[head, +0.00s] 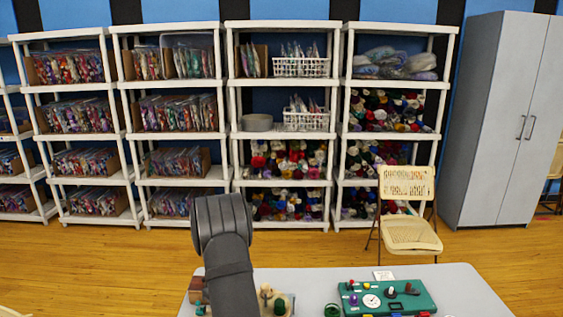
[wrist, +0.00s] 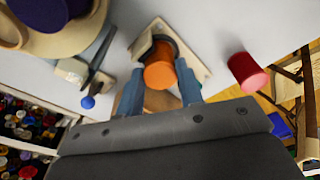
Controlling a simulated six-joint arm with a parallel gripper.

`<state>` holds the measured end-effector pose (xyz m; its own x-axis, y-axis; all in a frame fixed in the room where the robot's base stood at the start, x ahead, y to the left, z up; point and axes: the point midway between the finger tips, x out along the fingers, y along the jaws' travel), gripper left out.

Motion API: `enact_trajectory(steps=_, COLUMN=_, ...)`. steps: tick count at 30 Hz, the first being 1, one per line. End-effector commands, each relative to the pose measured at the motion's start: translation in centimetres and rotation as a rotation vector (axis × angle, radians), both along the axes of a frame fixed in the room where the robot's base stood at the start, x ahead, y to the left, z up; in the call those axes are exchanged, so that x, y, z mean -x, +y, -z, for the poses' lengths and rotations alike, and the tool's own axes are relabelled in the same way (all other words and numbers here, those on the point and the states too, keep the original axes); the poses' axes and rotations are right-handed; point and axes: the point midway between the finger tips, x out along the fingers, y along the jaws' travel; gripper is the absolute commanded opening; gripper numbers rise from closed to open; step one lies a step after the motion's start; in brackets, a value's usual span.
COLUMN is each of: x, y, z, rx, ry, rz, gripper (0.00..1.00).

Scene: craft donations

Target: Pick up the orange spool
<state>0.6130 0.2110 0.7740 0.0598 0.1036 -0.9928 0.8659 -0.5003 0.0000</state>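The orange spool (wrist: 160,75) shows in the wrist view, its round orange end facing the camera, beside a pale wooden piece with a dark part behind it. My gripper (wrist: 161,72) is open, with one blue-grey finger on each side of the spool. A narrow gap shows on the left; on the right the finger is very close, and I cannot tell whether it touches. In the head view my arm covers this area and the spool cannot be made out.
In the wrist view a red cylinder (wrist: 247,72) stands to the right, and a blue-tipped tool (wrist: 88,101) and a tan round object (wrist: 70,38) lie left. In the head view a green board (head: 388,297) with small parts lies on the table (head: 460,285). Shelves stand behind.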

Motion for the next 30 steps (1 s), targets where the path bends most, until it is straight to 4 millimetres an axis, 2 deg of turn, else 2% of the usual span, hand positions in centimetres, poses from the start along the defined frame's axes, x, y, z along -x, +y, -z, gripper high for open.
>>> enact_trajectory(steps=9, x=0.0, y=0.0, z=-0.4, rx=0.000, ry=-0.001, rz=0.000, gripper=0.18)
enact_trajectory(steps=30, x=0.0, y=0.0, z=-5.9, rx=0.000, ry=-0.001, rz=0.000, gripper=0.18)
